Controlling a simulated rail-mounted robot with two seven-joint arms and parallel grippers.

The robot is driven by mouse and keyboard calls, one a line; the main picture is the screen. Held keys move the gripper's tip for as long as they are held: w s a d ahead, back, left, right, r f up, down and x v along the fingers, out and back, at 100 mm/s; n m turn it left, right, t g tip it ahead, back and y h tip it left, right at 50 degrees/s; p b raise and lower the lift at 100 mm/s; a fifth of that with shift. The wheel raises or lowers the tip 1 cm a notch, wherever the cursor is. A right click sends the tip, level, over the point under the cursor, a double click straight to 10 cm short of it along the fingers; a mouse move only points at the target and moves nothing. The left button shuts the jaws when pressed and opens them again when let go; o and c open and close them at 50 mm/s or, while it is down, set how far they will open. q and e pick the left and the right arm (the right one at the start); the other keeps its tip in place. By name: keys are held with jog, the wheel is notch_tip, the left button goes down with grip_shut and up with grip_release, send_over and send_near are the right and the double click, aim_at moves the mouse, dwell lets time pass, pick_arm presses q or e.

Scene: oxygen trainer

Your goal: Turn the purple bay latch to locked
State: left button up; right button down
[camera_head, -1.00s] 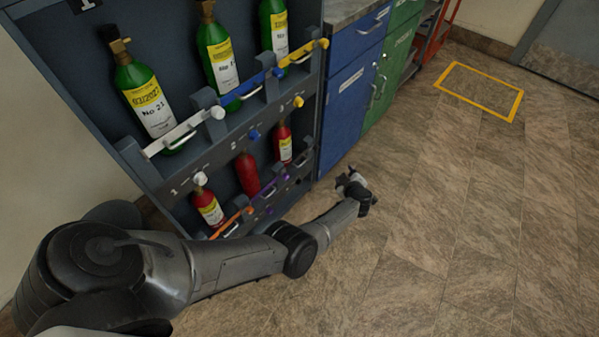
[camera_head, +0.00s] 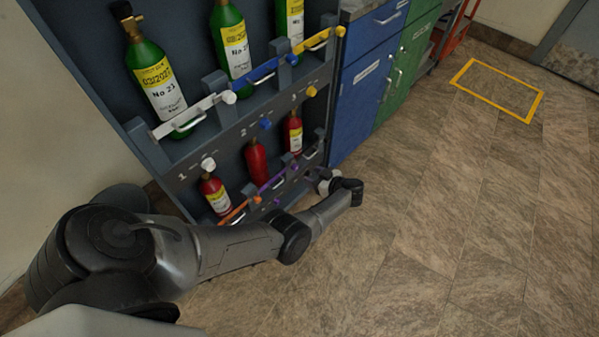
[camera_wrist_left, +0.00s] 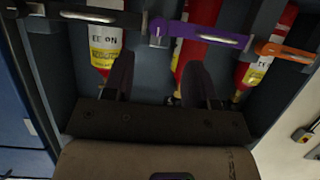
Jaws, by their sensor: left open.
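The purple bay latch (camera_head: 279,180) is a bar with a pale handle across the middle bay of the rack's lower row, in front of a red cylinder (camera_head: 256,161). In the left wrist view the purple latch (camera_wrist_left: 205,34) lies across the top middle, just beyond the fingers. My left gripper (camera_wrist_left: 158,78) is open and empty there, its two dark fingers apart and not visibly touching the latch. In the head view my left gripper (camera_head: 324,184) is low at the rack's right side, partly hidden by its wrist. My right gripper is not in view.
An orange latch (camera_head: 233,212) and a dark latch (camera_wrist_left: 92,14) flank the purple one, each before a red cylinder. Green cylinders (camera_head: 157,80) stand in the upper row. Blue (camera_head: 362,85) and green cabinets are to the right. The floor (camera_head: 420,240) is clear.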

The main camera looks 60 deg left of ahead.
aim_at(297, 169)
pick_arm(q)
jog(key=b+x, duration=0.2)
jog(key=x, duration=0.5)
jog(key=shift+a+f+b, duration=0.2)
jog(key=shift+a+b, duration=0.1)
jog(key=shift+a, duration=0.05)
jog(key=shift+c, duration=0.3)
jog(key=c, duration=0.9)
jog(key=shift+o, duration=0.2)
